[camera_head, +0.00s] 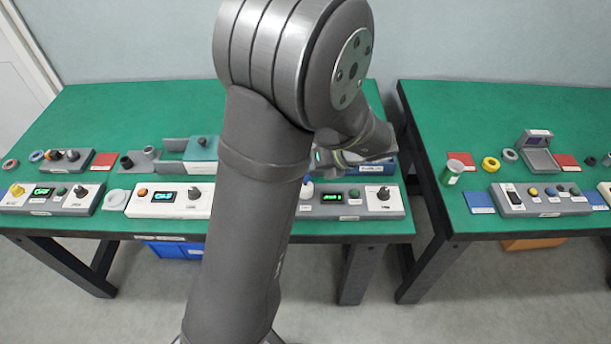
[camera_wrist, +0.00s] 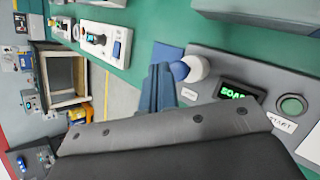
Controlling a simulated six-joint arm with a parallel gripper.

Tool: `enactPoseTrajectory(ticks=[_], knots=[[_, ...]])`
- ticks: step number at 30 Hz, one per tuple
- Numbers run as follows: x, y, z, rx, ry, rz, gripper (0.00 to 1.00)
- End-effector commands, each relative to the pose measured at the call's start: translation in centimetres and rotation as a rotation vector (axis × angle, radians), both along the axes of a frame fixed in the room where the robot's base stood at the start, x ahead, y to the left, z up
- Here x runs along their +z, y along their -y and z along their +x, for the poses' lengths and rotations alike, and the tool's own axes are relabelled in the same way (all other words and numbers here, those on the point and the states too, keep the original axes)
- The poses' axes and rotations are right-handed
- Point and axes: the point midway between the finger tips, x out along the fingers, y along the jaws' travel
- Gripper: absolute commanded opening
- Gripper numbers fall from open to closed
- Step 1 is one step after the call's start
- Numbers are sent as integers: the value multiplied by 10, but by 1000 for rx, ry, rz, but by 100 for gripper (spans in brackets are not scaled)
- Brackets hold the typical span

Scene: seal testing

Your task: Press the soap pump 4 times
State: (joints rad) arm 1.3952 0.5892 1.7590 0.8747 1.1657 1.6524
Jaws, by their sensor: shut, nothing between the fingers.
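The soap pump (camera_wrist: 196,68), white with a blue-grey end, stands on a grey panel beside a display reading "SOAP" in the wrist view. In the head view the pump (camera_head: 307,190) shows partly, just right of my arm, at the left end of its panel.
The pump's panel also carries a lit display (camera_wrist: 238,93) and a green button (camera_wrist: 291,106). Other control panels (camera_head: 168,200) and small parts crowd the green table. A gap separates it from the right table (camera_head: 440,110).

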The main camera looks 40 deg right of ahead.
Motion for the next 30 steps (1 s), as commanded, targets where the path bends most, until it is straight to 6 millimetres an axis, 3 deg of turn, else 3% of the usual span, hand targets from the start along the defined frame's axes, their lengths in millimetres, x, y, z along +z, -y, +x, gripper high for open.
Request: enactPoseTrajectory(ticks=[15, 30], knots=[[46, 0, 0, 0, 1, -2, 0], [48, 0, 0, 0, 0, 0, 0]])
